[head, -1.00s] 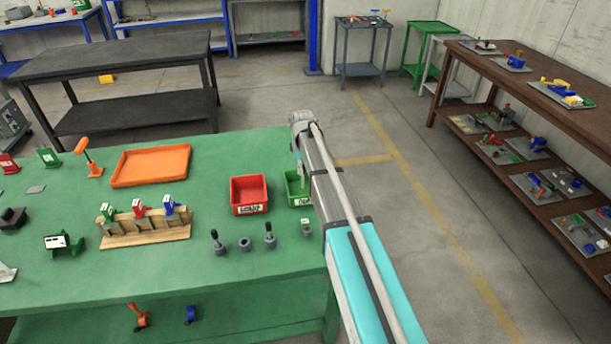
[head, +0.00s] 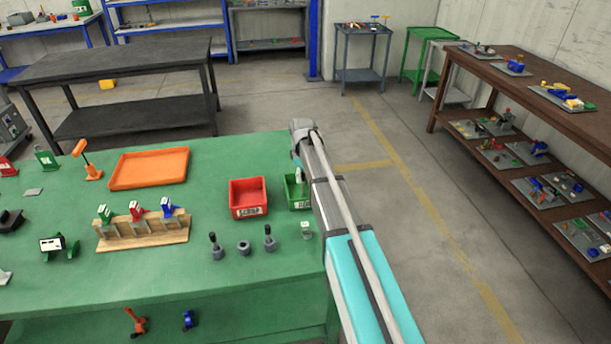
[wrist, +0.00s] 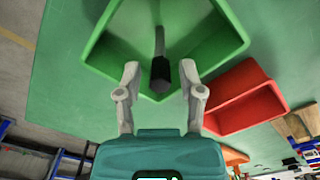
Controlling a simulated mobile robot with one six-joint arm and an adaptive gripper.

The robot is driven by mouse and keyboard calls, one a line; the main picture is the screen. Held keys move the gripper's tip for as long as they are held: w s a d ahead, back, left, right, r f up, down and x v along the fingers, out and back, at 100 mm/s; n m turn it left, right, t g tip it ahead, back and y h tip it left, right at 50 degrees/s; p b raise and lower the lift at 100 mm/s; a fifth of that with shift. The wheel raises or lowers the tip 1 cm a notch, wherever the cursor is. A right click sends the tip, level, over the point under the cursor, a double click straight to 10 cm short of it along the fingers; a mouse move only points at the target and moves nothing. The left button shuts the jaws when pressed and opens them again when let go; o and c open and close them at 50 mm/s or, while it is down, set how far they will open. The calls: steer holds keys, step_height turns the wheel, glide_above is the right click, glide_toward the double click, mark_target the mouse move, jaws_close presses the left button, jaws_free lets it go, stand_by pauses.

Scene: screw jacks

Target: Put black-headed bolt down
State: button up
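The black-headed bolt (wrist: 160,73) shows in the wrist view between my fingers, over the inside of the green bin (wrist: 222,50). Its dark head is nearest the camera and its grey shank points away into the bin. My gripper (wrist: 160,70) is open, with a clear gap between each fingertip and the bolt. I cannot tell whether the bolt rests on the bin floor. In the head view the green bin (head: 293,203) is at the table's right edge, partly hidden by my arm.
A red bin (head: 249,212) stands left of the green bin. Two upright bolts with dark tops and a grey ring (head: 243,248) stand in front on the green table (head: 200,265). A wooden rack (head: 140,243) and an orange tray (head: 150,185) are farther left.

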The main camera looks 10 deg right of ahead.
steer(key=shift+r, duration=0.1)
stand_by(0.4)
step_height(320, 180, up, 12)
steer(key=p, duration=1.2)
stand_by(0.7)
steer(key=s+m, duration=0.9)
steer(key=s, duration=2)
steer(key=shift+d, duration=0.45)
steer(key=shift+s, duration=0.2)
